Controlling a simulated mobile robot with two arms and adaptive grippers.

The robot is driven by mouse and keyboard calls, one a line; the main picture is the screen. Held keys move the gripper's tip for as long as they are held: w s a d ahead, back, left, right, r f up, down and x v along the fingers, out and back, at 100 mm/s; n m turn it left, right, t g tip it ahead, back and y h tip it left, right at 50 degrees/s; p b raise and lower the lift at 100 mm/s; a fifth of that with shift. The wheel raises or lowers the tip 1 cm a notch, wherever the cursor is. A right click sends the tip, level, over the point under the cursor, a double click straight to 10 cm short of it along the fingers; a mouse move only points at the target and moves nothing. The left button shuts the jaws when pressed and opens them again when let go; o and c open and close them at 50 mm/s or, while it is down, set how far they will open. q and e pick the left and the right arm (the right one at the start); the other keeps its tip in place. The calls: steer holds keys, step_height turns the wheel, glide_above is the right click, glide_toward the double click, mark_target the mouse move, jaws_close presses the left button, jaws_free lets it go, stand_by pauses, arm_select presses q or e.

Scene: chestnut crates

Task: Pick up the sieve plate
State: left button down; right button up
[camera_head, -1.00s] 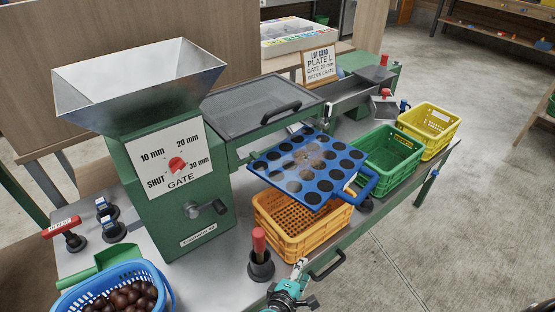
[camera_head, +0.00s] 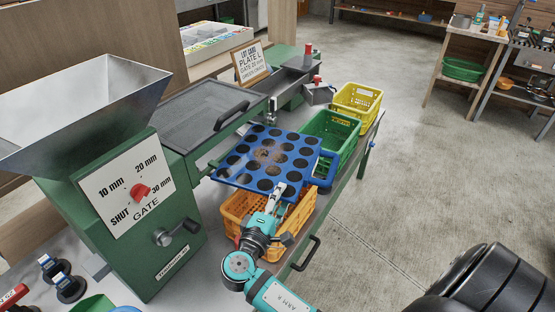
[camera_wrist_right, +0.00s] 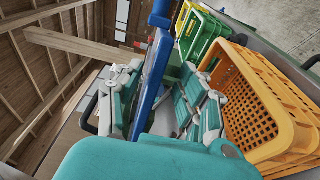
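The sieve plate (camera_head: 272,153) is a blue square plate with dark round holes in rows. In the head view it lies above the orange crate (camera_head: 238,207), beside the green machine. My right gripper (camera_head: 282,196) is at the plate's near edge. In the right wrist view my right gripper (camera_wrist_right: 158,95) has its fingers apart, one on each side of the plate's blue edge (camera_wrist_right: 150,82). A gap shows between the plate and the right-hand finger; contact on the other side is unclear. My left gripper is not in view.
A green crate (camera_head: 330,136) and a yellow crate (camera_head: 357,101) stand behind the plate. The green machine with its metal hopper (camera_head: 80,105) stands at left. A lot card (camera_head: 251,63) reads PLATE L. Open floor lies to the right.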

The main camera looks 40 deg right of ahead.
mark_target(286, 178)
steer(key=x, duration=0.6)
steer(key=shift+w+r, duration=0.3)
steer(key=shift+w, duration=0.05)
jaws_close()
steer(key=shift+r, duration=0.1)
